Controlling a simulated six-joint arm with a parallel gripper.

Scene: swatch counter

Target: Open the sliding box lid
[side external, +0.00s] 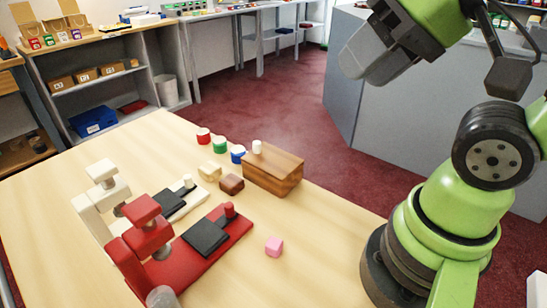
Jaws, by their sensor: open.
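A brown wooden box (276,177) stands on the light wooden table, right of its middle. Its flat lid (279,162) covers the top, and a small white knob (257,147) sits near the lid's far left end. I see no gap between lid and box. My gripper (366,70) is high at the top right, well above and to the right of the box, apart from it. It is open, with nothing seen in it; its fingers are partly hidden by the angle.
Red (204,136), green (220,145) and blue (238,155) pieces stand left of the box. A yellow block (210,172) and brown block (232,184) lie near. White (103,177) and red (148,230) stands fill the left.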

